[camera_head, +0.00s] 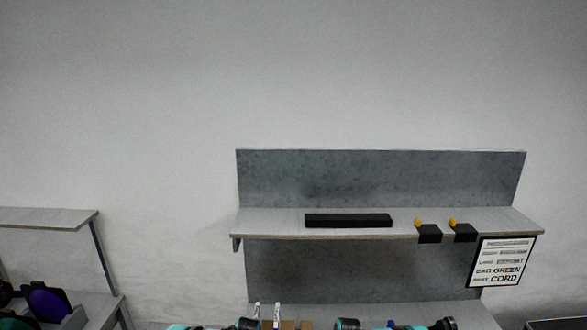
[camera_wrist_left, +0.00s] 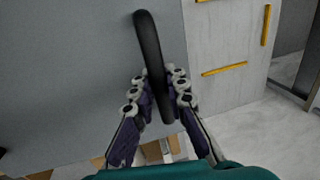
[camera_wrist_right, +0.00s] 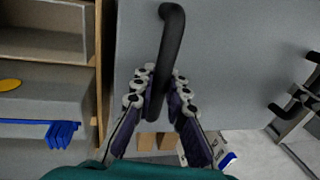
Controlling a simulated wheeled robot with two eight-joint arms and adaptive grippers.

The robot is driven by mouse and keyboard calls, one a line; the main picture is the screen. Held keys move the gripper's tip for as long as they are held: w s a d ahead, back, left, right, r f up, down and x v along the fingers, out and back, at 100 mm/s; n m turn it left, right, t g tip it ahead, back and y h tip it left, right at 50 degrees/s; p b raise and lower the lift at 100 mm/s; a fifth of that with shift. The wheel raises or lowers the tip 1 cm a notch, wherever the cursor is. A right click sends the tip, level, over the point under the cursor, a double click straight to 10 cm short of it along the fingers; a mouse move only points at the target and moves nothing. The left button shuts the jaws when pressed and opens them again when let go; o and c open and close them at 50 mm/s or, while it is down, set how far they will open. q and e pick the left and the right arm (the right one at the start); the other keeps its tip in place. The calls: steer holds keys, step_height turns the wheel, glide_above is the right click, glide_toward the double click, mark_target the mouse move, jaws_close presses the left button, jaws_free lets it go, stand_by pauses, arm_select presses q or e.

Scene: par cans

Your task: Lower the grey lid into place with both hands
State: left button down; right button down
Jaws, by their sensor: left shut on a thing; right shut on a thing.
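The grey lid (camera_wrist_left: 75,60) fills much of the left wrist view and also the middle of the right wrist view (camera_wrist_right: 225,65). My left gripper (camera_wrist_left: 157,85) is shut on one black bar handle (camera_wrist_left: 148,38) of the lid, with its fingers on both sides of the bar. My right gripper (camera_wrist_right: 160,80) is shut on another black bar handle (camera_wrist_right: 173,35) in the same way. The lid and both fingertips are not clearly seen in the head view. Whether the lid touches anything beneath it cannot be told.
A wall shelf (camera_head: 270,222) carries a black bar (camera_head: 348,220) and two yellow-topped black items. A sign (camera_head: 501,262) hangs at its right end. A side bench (camera_head: 98,305) stands at left. White drawers (camera_wrist_left: 225,40) and wooden shelving (camera_wrist_right: 45,45) flank the lid.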

arm_select(q)
steer(key=c, duration=1.4)
jaws_free()
steer(key=shift+c, duration=0.2)
steer(key=shift+c, duration=0.2)
arm_select(e)
steer(key=c, duration=1.5)
jaws_free()
arm_select(q)
steer(key=shift+r, duration=0.15)
arm_select(e)
steer(key=shift+r, duration=0.2)
